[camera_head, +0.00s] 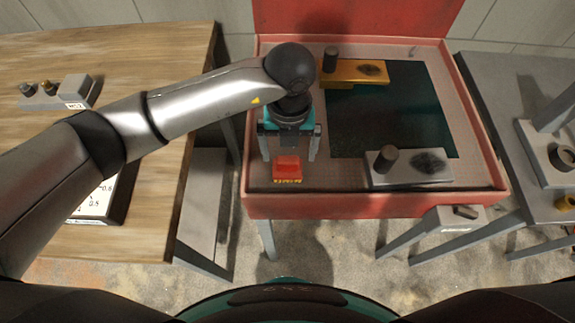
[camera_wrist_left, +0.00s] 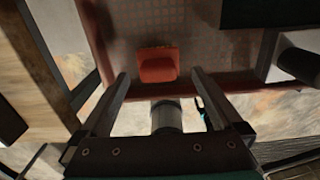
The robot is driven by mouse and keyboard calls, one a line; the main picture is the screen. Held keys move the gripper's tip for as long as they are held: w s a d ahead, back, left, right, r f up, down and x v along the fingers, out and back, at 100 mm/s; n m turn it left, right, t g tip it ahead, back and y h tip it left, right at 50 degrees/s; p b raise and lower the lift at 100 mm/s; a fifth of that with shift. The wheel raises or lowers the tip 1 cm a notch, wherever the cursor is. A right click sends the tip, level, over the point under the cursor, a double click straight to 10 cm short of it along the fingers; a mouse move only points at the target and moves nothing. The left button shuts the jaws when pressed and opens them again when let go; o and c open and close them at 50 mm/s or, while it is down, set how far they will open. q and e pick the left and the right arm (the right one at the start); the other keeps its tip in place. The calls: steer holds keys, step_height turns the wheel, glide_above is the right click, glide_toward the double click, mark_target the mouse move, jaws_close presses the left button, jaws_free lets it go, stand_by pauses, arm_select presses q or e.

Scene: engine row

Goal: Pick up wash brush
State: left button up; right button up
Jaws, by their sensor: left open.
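The wash brush (camera_head: 287,168) is a small red block with a yellowish bristle edge. It lies on the left part of the red wash basin's floor, near the front rim. In the left wrist view the brush (camera_wrist_left: 157,65) sits ahead of the fingers, roughly centred between their lines. My left gripper (camera_head: 289,157) is open above the brush, one finger to each side in the head view. No contact with the brush shows. My right gripper is in neither view.
The red basin (camera_head: 370,202) has raised rims and a dark panel (camera_head: 390,110) inside. An orange block (camera_head: 357,72) and a grey block (camera_head: 410,167), each with a dark post, sit beside the panel. A wooden table (camera_head: 150,60) stands left; a grey bench (camera_head: 490,80) stands right.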

mark_target(288, 159)
arm_select(q)
steer(key=shift+s+a+f, duration=0.1)
steer(key=shift+a+f, duration=0.05)
steer(key=shift+f, duration=2.55)
steer(key=c, duration=1.4)
step_height(288, 159, up, 20)
steer(key=shift+r+p, duration=0.1)
steer(key=shift+p, duration=0.45)
